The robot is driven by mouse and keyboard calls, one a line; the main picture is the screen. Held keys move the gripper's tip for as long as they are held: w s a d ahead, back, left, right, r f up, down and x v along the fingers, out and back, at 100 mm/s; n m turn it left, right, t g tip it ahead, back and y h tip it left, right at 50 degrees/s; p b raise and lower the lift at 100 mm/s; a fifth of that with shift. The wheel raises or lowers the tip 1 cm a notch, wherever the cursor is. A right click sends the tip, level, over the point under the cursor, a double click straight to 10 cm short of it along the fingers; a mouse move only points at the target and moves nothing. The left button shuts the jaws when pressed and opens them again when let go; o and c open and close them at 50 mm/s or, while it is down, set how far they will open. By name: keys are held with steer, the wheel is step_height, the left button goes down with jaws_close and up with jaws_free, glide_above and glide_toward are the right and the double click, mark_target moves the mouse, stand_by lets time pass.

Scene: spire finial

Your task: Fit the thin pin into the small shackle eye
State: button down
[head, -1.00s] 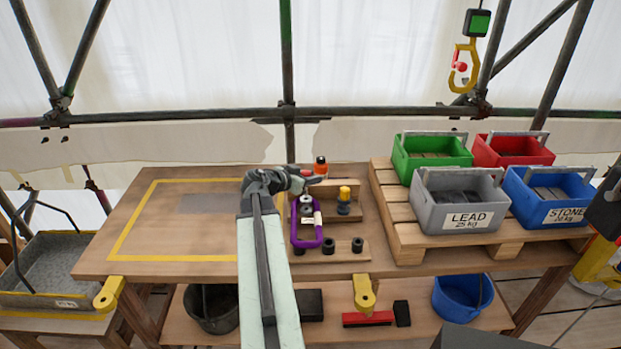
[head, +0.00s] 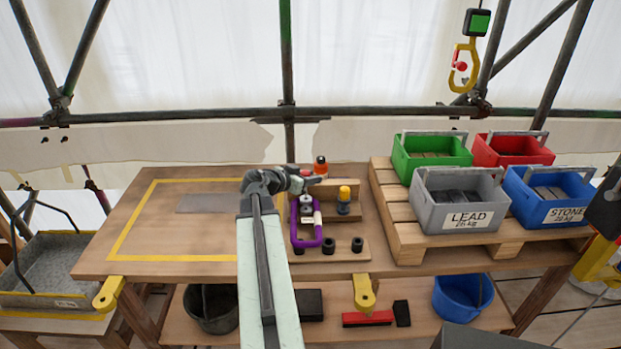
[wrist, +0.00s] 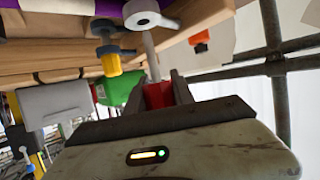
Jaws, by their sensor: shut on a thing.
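My gripper (head: 314,181) is shut on the red head (wrist: 158,95) of the thin pin. The pin's grey shank (wrist: 151,55) stands out from the jaws in the wrist view. Its far end meets a pale grey ring, the small eye (wrist: 143,14), near the top edge. I cannot tell whether the tip is inside the eye or only beside it. The purple shackle (head: 306,243) stands on the wooden fixture board below my gripper in the head view. Part of the purple also shows at the top of the wrist view (wrist: 75,14). The shank is hard to make out in the head view.
A yellow-topped pin (head: 344,194) stands close right of the shackle, and an orange-topped bottle (head: 320,166) behind. Two black collars (head: 343,245) sit in front. A pallet (head: 400,233) with several weight bins is at the right. The yellow-outlined area (head: 180,235) at left is mostly clear.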

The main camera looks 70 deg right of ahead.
steer(key=shift+f+b, duration=3.05)
steer(key=shift+f, duration=0.05)
steer(key=c, duration=1)
jaws_free()
steer(key=p+v, duration=0.3)
steer(key=v, duration=0.4)
steer(key=shift+a+r, duration=0.2)
steer(key=shift+a, duration=0.15)
